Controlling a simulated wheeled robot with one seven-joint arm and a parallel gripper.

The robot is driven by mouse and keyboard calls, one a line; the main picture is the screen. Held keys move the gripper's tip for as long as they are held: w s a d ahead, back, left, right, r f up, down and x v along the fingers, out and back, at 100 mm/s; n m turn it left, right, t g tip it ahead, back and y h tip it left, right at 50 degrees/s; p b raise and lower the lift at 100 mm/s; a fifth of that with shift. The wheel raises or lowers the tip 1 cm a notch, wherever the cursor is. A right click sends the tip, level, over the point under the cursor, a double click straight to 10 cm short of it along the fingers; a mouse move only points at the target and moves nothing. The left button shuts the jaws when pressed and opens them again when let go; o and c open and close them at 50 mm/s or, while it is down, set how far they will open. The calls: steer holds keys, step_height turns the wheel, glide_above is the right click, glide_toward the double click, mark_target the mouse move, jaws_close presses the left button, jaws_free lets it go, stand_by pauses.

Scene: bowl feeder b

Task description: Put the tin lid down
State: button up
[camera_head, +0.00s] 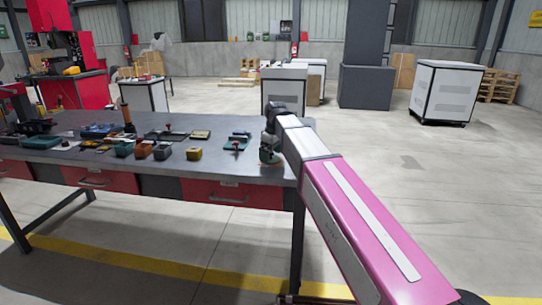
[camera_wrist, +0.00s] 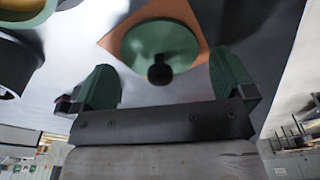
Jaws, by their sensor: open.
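The tin lid (camera_wrist: 150,38) is a green disc with a black knob, in the wrist view. It lies knob up over an orange square patch (camera_wrist: 108,42) on the grey table. My gripper (camera_wrist: 163,80) is open, with one green-padded finger to each side of the knob and a gap on both sides. Nothing is held between the fingers. In the head view my gripper (camera_head: 268,154) is low over the right end of the table (camera_head: 230,172); the lid cannot be told apart from the fingers there.
A green round container (camera_wrist: 42,16) shows at the upper left of the wrist view. In the head view a small yellow block (camera_head: 194,154), a teal fixture (camera_head: 238,142) and several other small parts stand left of my gripper. The table's right edge is close by.

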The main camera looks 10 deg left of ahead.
mark_target(274, 160)
step_height(274, 160, up, 11)
steer(key=d, duration=0.1)
steer(key=shift+s+d, duration=0.15)
steer(key=shift+s, duration=0.15)
steer(key=shift+s+r, duration=0.1)
